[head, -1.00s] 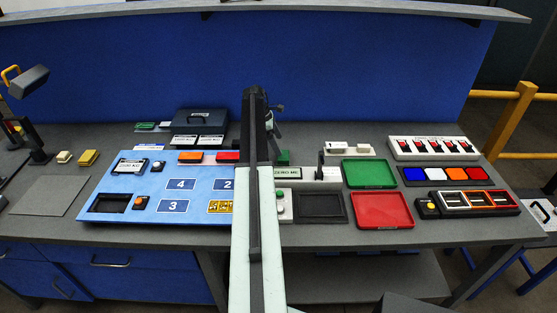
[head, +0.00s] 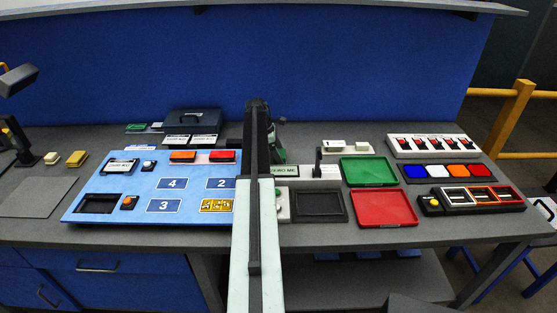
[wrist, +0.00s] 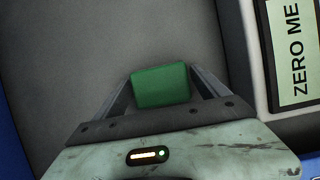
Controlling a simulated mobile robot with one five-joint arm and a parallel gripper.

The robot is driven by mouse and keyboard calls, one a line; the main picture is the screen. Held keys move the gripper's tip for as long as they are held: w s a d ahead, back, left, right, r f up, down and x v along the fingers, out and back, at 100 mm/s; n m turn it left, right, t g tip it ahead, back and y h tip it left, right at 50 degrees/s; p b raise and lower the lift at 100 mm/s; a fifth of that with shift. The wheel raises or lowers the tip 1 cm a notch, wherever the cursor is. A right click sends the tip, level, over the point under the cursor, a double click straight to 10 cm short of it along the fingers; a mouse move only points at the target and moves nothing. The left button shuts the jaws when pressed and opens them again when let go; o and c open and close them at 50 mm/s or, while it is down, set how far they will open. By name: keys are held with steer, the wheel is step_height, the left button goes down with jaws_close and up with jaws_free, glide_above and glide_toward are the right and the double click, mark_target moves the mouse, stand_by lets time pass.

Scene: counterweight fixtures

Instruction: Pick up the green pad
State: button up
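The green pad (wrist: 161,86) is a small green block. In the wrist view it lies between the two fingers of my gripper (wrist: 161,82), close to both tips, above the grey worktop. I cannot tell whether the fingers press on it or just stand beside it. In the head view only a sliver of the green pad (head: 280,156) shows to the right of my arm, which hides most of it and my fingertips.
A ZERO ME sign (wrist: 295,50) stands close on the right. The blue board (head: 120,187) is left of my arm. A dark tray (head: 319,219), a green tray (head: 368,171) and a red tray (head: 385,207) are on the right. A blue wall (head: 330,80) rises behind.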

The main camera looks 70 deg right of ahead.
steer(key=c, duration=0.8)
steer(key=shift+c, duration=0.2)
steer(key=shift+r, duration=0.1)
step_height(320, 180, up, 10)
steer(key=p, duration=1)
